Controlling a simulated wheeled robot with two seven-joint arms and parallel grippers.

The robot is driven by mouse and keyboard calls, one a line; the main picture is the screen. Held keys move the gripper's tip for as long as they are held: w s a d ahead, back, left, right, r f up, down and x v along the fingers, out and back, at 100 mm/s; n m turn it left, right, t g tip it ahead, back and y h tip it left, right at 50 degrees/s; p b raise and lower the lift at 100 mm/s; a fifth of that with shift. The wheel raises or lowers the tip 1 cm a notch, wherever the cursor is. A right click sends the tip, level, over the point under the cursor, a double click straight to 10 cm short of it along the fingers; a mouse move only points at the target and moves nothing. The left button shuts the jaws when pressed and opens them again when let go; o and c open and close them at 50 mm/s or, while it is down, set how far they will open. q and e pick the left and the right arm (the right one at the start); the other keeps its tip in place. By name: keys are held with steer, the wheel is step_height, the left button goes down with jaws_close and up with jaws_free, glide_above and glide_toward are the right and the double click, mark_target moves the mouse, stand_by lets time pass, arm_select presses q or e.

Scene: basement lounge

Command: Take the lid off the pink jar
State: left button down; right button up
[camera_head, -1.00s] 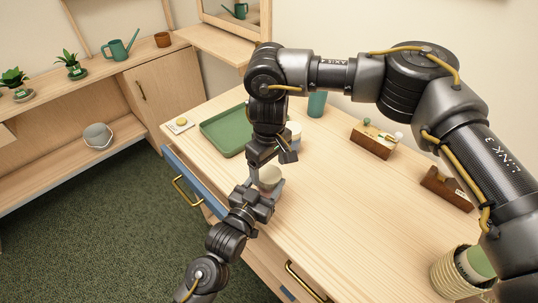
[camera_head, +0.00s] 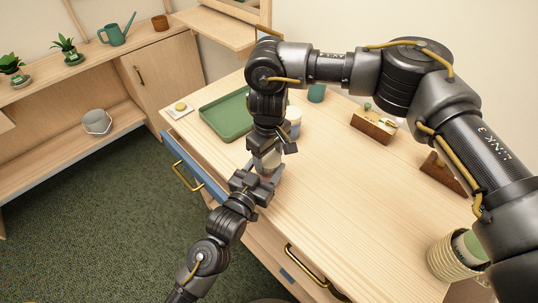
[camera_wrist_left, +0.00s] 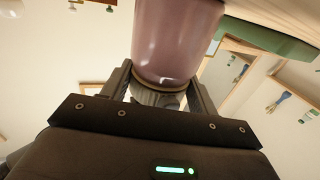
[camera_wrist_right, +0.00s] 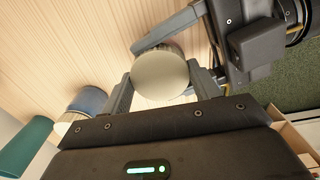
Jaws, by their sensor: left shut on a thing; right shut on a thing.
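My left gripper (camera_head: 264,182) is shut on the jar from the side. The round cream lid (camera_wrist_right: 160,74) lies between the fingers of my right gripper (camera_wrist_right: 160,82), which is shut on it from above. In the head view my right gripper (camera_head: 268,152) and the arms hide most of the jar. Whether the lid has separated from the jar cannot be told.
The grippers are close together near the wooden table's (camera_head: 335,215) left edge. The middle is clear.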

steer(key=n, duration=0.3)
steer(key=shift+n, duration=0.4)
stand_by(0.6)
steer(key=o, duration=1.1)
steer(key=shift+r, duration=2.3)
